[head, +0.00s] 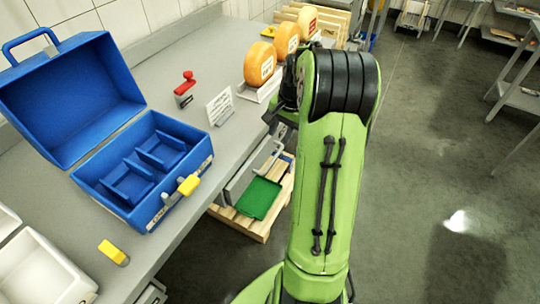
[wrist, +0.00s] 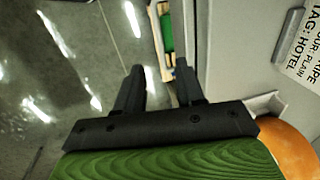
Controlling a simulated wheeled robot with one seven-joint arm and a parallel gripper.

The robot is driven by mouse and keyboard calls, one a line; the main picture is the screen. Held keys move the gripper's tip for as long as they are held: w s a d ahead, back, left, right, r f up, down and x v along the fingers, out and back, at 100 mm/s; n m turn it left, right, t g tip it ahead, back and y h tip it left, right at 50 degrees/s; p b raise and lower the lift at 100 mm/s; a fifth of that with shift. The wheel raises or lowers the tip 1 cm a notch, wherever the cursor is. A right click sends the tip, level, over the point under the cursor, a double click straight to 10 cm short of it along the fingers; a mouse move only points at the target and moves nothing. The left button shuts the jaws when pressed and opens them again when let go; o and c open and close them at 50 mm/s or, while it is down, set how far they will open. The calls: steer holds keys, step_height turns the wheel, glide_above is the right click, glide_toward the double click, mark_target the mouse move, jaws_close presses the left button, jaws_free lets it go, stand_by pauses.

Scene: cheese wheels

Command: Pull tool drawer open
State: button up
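In the head view a grey drawer front (head: 240,182) with a bar handle (head: 269,156) shows under the bench edge, left of my green arm. I cannot tell from here whether it is fully shut. Part of another handle (head: 150,293) shows under the bench at the bottom; which one is the tool drawer is not marked. My gripper (wrist: 157,68) is open in the wrist view, with two dark fingers apart and nothing between them. It is beside the bench edge, apart from the drawer handle. In the head view my arm mostly hides it.
The grey bench (head: 205,158) carries an open blue toolbox (head: 165,215), a red-handled stamp (head: 185,84), a white sign (head: 220,107) and orange cheese wheels (head: 260,64). A green tray (head: 258,198) lies on a wooden pallet (head: 245,227) below. Open floor (head: 440,150) lies right.

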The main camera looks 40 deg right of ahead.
mark_target(273, 160)
steer(key=f+b, duration=0.1)
steer(key=f, duration=0.3)
steer(key=w+f+b, duration=0.1)
steer(key=f, duration=0.3)
steer(key=w+f+b, duration=0.1)
steer(key=f, duration=0.3)
steer(key=shift+a, duration=0.3)
steer(key=shift+r, duration=0.1)
jaws_close()
